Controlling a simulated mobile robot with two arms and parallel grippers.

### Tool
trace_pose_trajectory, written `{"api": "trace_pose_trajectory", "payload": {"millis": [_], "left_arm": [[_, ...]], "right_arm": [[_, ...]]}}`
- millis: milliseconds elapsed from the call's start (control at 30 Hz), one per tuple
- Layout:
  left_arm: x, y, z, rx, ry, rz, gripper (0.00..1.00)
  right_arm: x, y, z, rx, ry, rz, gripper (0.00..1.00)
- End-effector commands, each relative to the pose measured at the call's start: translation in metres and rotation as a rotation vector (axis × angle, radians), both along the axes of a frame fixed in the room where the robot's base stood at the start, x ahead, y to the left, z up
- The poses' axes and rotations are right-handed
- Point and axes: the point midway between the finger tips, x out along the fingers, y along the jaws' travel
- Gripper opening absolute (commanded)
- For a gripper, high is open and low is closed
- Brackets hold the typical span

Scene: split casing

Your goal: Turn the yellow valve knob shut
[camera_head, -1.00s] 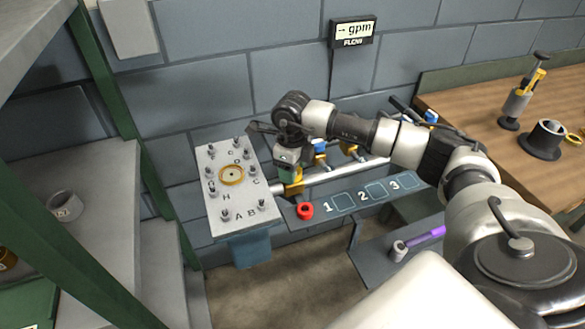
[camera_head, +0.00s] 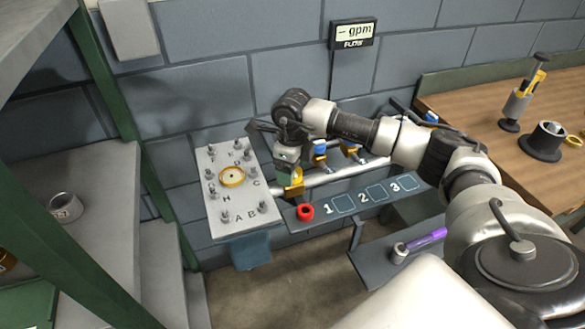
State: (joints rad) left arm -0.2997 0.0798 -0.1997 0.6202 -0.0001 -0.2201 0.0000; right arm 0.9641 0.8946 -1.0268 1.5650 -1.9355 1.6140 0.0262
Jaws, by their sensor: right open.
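My right gripper (camera_head: 289,172) points down over the left end of a pale pipe (camera_head: 330,174), just right of the grey bolted plate (camera_head: 222,218). It is open. A yellow valve part (camera_head: 296,187) on the pipe shows directly below the fingers. The gripper hides much of it, so I cannot tell the knob's angle or whether the fingers touch it. My left gripper is not in view.
A red ring (camera_head: 305,212) lies on the shelf (camera_head: 333,210) beside squares numbered 1 to 3. The flow display (camera_head: 352,33) on the wall reads a dash and gpm. A wooden bench (camera_head: 470,103) stands right; grey shelving (camera_head: 95,215) stands left.

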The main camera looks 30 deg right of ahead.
Motion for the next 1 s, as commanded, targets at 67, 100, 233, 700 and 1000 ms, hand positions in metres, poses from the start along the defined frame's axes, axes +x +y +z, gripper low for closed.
{"api": "trace_pose_trajectory", "payload": {"millis": [67,100,233,700,1000], "left_arm": [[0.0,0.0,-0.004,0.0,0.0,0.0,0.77],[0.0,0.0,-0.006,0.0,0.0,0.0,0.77],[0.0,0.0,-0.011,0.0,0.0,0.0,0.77],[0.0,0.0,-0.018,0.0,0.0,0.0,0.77],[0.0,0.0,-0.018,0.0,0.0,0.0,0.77]], "right_arm": [[0.001,0.0,0.012,0.0,-0.007,-0.001,0.77],[0.001,-0.001,0.019,0.0,-0.007,-0.001,0.77],[0.001,-0.001,0.047,-0.001,-0.009,-0.001,0.77],[0.001,-0.001,0.101,0.0,-0.004,-0.001,0.77],[0.001,-0.001,0.101,0.0,-0.004,-0.001,0.77]]}}
